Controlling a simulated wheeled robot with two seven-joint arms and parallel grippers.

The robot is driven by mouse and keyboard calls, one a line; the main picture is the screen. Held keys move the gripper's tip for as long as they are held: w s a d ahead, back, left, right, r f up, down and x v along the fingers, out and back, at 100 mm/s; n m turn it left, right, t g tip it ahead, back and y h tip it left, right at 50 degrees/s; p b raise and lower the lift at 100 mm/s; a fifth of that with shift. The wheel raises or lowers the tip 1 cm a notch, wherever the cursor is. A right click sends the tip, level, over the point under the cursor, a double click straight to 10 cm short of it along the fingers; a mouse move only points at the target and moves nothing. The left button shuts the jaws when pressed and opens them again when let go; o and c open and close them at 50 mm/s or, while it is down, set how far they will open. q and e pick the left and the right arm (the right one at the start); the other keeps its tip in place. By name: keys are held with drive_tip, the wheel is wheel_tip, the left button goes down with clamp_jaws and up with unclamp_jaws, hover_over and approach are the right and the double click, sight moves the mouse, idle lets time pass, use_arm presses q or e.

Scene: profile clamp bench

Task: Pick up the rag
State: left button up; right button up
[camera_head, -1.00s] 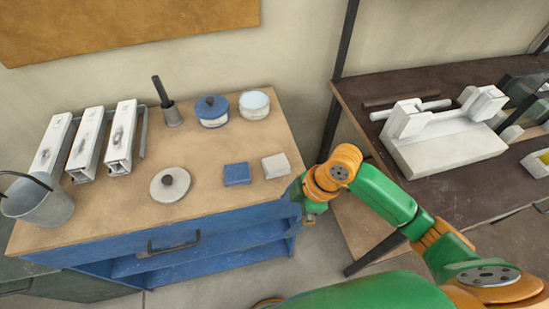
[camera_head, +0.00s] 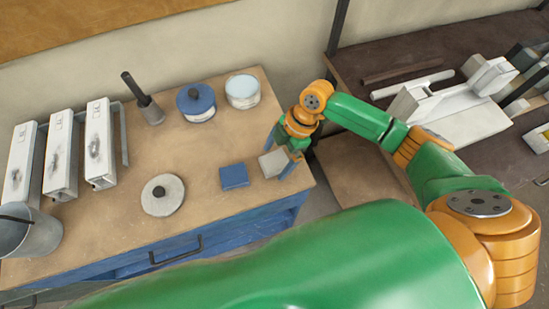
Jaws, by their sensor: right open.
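Two small flat squares lie near the front right of the bench top: a blue one (camera_head: 234,176) and a light grey one (camera_head: 271,164). Either looks like a folded rag; I cannot tell for sure which is the rag. My right gripper (camera_head: 281,156) is open over the right side of the grey square, its fingers pointing down and seeming to stand on either side of it. Contact cannot be made out. My left gripper is not in view.
White metal profiles (camera_head: 100,145) and a bucket (camera_head: 27,232) stand at the left.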

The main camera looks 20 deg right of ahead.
drive_tip(key=shift+w, duration=0.15)
drive_tip(key=c, duration=0.3)
drive_tip(key=shift+s+r, duration=0.1)
drive_tip(key=shift+s, duration=0.2)
drive_tip(key=c, duration=1)
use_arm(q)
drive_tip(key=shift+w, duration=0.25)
use_arm(e)
drive_tip(key=shift+w, duration=0.15)
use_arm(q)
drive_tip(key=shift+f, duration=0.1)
use_arm(e)
drive_tip(key=shift+r, duration=0.4)
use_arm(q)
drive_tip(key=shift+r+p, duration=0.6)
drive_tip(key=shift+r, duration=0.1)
use_arm(e)
drive_tip(key=shift+s+a+r, duration=0.95)
drive_tip(key=shift+s+r, duration=1.1)
drive_tip(key=shift+s, duration=0.1)
drive_tip(key=shift+s+a+r, duration=0.95)
drive_tip(key=shift+s+r, duration=1.05)
drive_tip(key=shift+s, duration=0.15)
drive_tip(key=shift+s+a+r, duration=0.95)
drive_tip(key=shift+s+r, duration=1.1)
drive_tip(key=shift+s, duration=0.1)
